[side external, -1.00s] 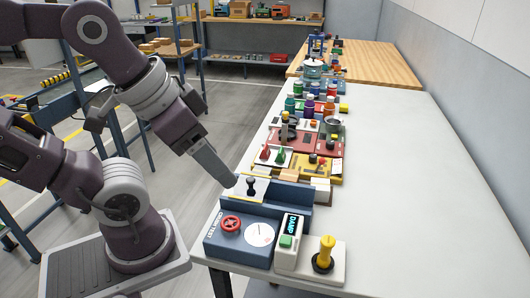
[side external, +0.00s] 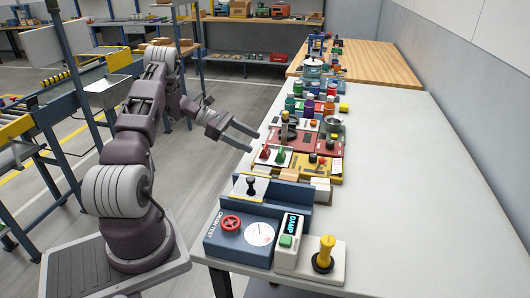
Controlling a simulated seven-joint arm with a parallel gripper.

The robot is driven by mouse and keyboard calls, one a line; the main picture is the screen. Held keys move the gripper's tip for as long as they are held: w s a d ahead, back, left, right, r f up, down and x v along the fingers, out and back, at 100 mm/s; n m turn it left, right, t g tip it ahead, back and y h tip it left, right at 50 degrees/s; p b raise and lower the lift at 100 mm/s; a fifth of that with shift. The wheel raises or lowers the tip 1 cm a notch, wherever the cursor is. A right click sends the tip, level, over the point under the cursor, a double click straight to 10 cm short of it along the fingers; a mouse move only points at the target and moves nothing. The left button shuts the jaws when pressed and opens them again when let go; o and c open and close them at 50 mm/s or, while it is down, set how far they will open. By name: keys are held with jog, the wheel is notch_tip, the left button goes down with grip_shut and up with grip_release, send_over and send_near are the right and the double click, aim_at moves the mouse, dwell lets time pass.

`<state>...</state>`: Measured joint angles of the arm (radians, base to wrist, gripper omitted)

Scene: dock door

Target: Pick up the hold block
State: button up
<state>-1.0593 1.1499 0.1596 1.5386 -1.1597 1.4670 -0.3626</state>
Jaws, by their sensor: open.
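I cannot tell for sure which item is the hold block. A small tan block (side external: 289,174) and a pale block (side external: 320,190) sit on the bench behind the blue crash-test panel (side external: 245,240). My gripper (side external: 254,143) is open and empty, in the air at the left edge of the bench near the red panel (side external: 297,141). Its two fingers point right, apart from the things on the bench.
Near the front stand a white unit with a green button (side external: 285,243) and a yellow handle (side external: 326,252). A yellow panel (side external: 318,168) and several coloured jars (side external: 308,107) line the bench's left side. The right side of the white bench (side external: 410,190) is clear.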

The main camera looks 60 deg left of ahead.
aim_at(267, 148)
jog(key=shift+a+f, duration=0.25)
jog(key=shift+f, duration=0.3)
jog(key=x, duration=0.6)
jog(key=shift+w+d+r, duration=0.2)
jog(key=shift+w+r, duration=0.05)
jog(key=shift+w, duration=0.2)
jog(key=shift+c, duration=0.4)
